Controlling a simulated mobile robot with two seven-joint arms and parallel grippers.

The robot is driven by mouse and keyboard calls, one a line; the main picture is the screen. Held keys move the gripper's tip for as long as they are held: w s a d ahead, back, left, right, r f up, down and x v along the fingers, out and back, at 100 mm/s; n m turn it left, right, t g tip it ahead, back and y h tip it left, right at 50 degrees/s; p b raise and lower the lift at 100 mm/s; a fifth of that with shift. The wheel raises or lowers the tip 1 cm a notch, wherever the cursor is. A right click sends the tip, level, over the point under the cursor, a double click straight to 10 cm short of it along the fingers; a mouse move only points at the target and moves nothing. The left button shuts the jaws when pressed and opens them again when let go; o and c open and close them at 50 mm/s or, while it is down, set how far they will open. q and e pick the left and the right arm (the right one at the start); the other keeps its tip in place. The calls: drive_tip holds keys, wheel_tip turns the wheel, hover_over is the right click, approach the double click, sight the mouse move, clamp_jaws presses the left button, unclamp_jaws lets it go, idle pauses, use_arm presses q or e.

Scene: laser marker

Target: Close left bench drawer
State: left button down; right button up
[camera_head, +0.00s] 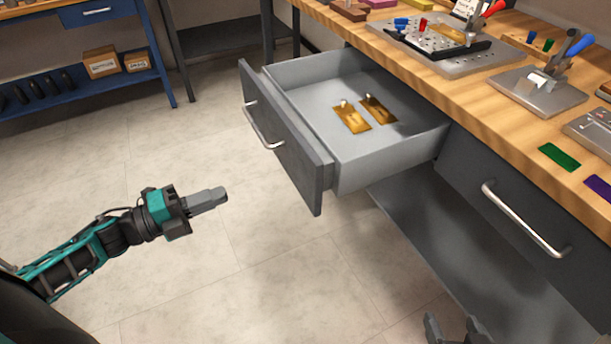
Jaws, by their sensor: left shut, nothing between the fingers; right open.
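The left bench drawer (395,163) is pulled well out from under the wooden bench top. Its dark grey front panel (303,170) faces left and carries a silver bar handle (262,126). Two brass-coloured plates (351,119) lie inside on the drawer floor. My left gripper (222,194) is shut and empty, in front of the drawer front and apart from it, lower in the picture than the handle. My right gripper (455,328) is open at the bottom edge, below the bench; only its fingertips show.
A second drawer (470,195) with a silver handle is closed at right. The bench top (480,105) holds a perforated fixture plate (435,62), a clamp (541,88) and coloured tags. A blue shelf unit (140,25) stands at back left. The floor left of the drawer is clear.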

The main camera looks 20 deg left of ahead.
use_arm(q)
drive_tip(key=b, duration=0.2)
approach(295, 168)
drive_tip(key=x, duration=0.5)
drive_tip(key=shift+w+d, duration=0.1)
drive_tip(key=shift+w, duration=0.1)
drive_tip(key=shift+w+d, duration=0.5)
